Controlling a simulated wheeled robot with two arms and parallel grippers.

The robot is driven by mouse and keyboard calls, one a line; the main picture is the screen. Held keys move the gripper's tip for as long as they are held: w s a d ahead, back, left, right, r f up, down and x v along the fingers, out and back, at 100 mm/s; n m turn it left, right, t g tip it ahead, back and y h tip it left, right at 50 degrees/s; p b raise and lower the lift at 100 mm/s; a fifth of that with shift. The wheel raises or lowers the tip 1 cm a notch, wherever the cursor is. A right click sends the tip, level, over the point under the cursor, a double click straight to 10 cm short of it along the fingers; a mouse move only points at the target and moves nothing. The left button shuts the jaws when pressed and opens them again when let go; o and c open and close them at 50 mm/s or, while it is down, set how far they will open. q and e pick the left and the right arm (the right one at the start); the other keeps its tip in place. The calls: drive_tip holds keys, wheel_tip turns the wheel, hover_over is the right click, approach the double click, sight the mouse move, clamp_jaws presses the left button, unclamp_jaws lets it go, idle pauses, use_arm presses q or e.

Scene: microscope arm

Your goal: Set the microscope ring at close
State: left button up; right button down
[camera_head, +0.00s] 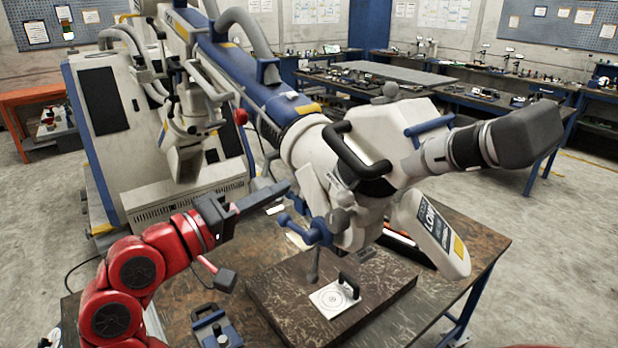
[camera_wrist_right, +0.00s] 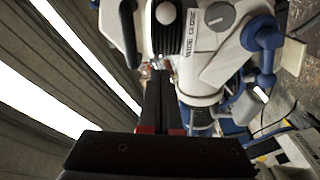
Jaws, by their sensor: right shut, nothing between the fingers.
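The white and blue microscope head (camera_head: 325,165) hangs on its big arm over the table. In the right wrist view its housing (camera_wrist_right: 205,70) fills the upper middle, with a label reading "WIDE CLOSE" (camera_wrist_right: 192,32) and a round grey dial (camera_wrist_right: 219,15) beside it. I cannot make out which part is the ring or where it is set.
Blue knobs (camera_head: 312,232) stick out below the head, and a black handle (camera_head: 357,152) curves in front. A dark block (camera_head: 275,300) on the brown table (camera_head: 475,245) carries a white plate (camera_head: 335,298). A blue device (camera_head: 215,326) lies left of it.

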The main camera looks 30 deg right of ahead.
drive_tip(key=s+d+f, duration=0.1)
drive_tip(key=s+d, duration=0.1)
drive_tip(key=d, duration=0.7)
drive_tip(key=shift+f+p, duration=0.15)
drive_tip(key=shift+p, duration=0.2)
